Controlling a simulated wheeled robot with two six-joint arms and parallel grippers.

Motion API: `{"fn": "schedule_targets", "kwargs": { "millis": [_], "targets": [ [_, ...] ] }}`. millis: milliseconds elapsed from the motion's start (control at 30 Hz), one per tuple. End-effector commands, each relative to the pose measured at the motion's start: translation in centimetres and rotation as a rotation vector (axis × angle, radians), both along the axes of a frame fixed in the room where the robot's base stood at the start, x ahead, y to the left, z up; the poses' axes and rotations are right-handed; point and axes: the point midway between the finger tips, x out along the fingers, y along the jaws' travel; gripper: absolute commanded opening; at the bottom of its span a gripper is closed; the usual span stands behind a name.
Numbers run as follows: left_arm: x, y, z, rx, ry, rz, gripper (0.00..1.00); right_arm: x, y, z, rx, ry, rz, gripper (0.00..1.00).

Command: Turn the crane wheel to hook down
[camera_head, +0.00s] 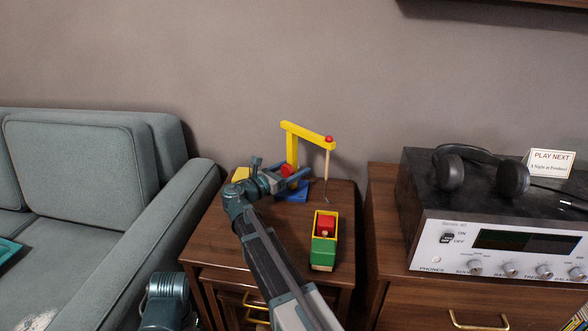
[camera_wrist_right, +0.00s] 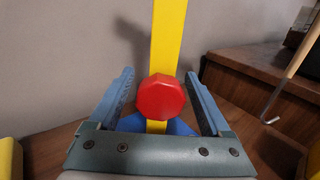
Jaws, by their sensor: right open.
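The toy crane has a yellow mast and arm (camera_head: 305,134) on a blue base (camera_head: 294,193). Its red wheel (camera_wrist_right: 160,97) faces the right wrist camera, in front of the yellow mast; part of it shows in the head view (camera_head: 287,170). My right gripper (camera_wrist_right: 158,88) is open, one finger on each side of the wheel. I see gaps on both sides; depth contact is unclear. The crane's hook (camera_head: 326,198) hangs on a pale line from the red-tipped arm end, and shows at right in the wrist view (camera_wrist_right: 271,119). My left gripper is out of view.
A toy truck (camera_head: 323,248) with a red block (camera_head: 326,225) in its yellow bed stands on the wooden cabinet (camera_head: 225,253), below the hook in the picture. A grey sofa (camera_head: 90,180) is left. A stereo (camera_head: 500,240) with headphones (camera_head: 480,172) is right.

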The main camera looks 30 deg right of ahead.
Motion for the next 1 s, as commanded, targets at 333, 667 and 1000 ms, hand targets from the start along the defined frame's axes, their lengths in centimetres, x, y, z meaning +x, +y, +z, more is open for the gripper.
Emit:
{"fn": "schedule_targets", "kwargs": {
  "millis": [333,667,1000],
  "targets": [
    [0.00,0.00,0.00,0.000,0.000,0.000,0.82,-0.01,0.04,0.00,0.000,0.000,0.000,0.43],
    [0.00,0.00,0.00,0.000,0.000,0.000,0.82,-0.02,0.06,0.00,0.003,-0.010,0.000,0.00],
    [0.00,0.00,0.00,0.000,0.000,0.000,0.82,0.01,0.08,0.00,0.064,-0.200,0.000,0.00]
  ]
}}
